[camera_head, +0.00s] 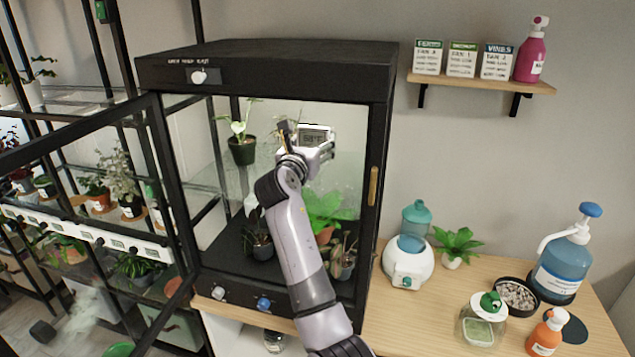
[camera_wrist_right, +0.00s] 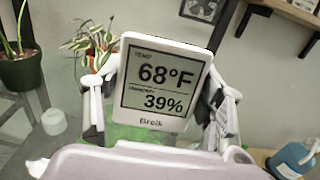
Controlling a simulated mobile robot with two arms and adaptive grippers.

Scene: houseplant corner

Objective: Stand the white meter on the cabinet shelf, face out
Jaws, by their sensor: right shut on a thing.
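The white meter (camera_head: 316,136) is held inside the black glass cabinet (camera_head: 266,62), in its upper part. In the right wrist view the meter (camera_wrist_right: 158,88) shows its display, reading 68°F and 39%, and looks slightly tilted. My right gripper (camera_head: 308,154) is shut on the meter, with a finger at each side of it. The clear cabinet shelf (camera_head: 220,172) is hard to make out behind and below my gripper. A potted plant (camera_head: 243,150) stands left of the meter at about its height. My left gripper is not in view.
The cabinet's glass door (camera_head: 176,200) stands open to the left. Several plants, including a broad green one (camera_head: 325,208), stand on the cabinet floor below my arm. A white humidifier (camera_head: 408,262) stands on the wooden table right of the cabinet. A wall shelf (camera_head: 480,84) hangs at the upper right.

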